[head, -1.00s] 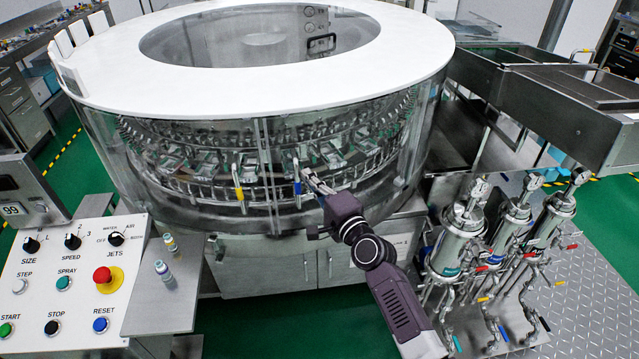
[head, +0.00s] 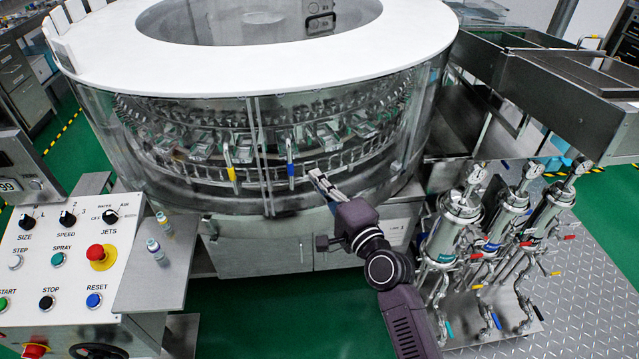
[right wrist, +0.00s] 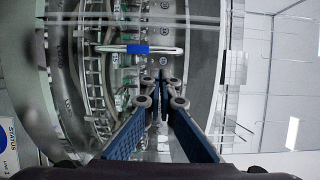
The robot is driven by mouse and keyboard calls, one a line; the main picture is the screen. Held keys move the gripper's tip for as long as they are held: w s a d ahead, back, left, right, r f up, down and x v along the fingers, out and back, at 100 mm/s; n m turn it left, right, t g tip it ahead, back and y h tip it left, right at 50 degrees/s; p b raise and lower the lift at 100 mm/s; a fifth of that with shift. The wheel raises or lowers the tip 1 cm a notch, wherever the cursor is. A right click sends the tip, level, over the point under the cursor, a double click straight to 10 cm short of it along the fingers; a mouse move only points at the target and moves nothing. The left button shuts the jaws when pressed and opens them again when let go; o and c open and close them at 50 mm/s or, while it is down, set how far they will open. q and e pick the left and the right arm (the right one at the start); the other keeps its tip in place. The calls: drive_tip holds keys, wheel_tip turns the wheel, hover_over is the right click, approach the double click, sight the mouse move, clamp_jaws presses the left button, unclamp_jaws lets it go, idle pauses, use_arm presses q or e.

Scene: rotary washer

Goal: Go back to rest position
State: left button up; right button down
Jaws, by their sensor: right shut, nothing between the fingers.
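My right gripper (head: 316,176) is shut and empty, in front of the clear wall of the rotary washer (head: 350,185). It is to the right of the door handle with the blue band (head: 290,170) and apart from it. The handle with the yellow band (head: 231,173) is further left. In the right wrist view, my right gripper's fingers (right wrist: 161,80) meet at the tips, and the blue-banded handle (right wrist: 137,49) lies beyond them. The washer's two clear doors look closed. My left gripper is not in view.
A control panel (head: 75,235) with knobs and buttons stands at the lower left, with two small vials (head: 155,250) on a steel shelf (head: 175,275) beside it. Several steel canisters (head: 452,232) stand on the right. Green floor (head: 270,320) lies open in front of the washer.

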drive_tip(key=s+d+f+n+g+h, duration=0.25)
drive_tip(key=s+f, duration=0.25)
drive_tip(key=f, duration=0.8)
drive_tip(key=s+d+f+n+g+h, duration=0.1)
drive_tip(key=s+d+f+n+g, duration=0.3)
drive_tip(key=f, duration=0.9)
drive_tip(key=s+d+f+m+g+h, duration=0.15)
drive_tip(key=s+f, duration=0.45)
drive_tip(key=f, duration=0.8)
drive_tip(key=s+d+f+n+g+h, duration=0.1)
drive_tip(key=s+d+f+n+g, duration=0.2)
drive_tip(key=s+f, duration=0.55)
drive_tip(key=s+d+f+n+h, duration=0.1)
drive_tip(key=s+d+f+n, duration=0.1)
drive_tip(key=s+d+f, duration=0.65)
drive_tip(key=s+d+f+n+g+h, duration=0.1)
drive_tip(key=s+d+f+n+g, duration=0.1)
drive_tip(key=s, duration=0.9)
drive_tip(key=s+d+f+n+g+h, duration=0.1)
drive_tip(key=s+d+f+n, duration=0.1)
drive_tip(key=s, duration=1)
drive_tip(key=shift+d+f+n+g, duration=0.15)
drive_tip(key=shift+d+n+g, duration=0.25)
drive_tip(key=shift+d, duration=0.1)
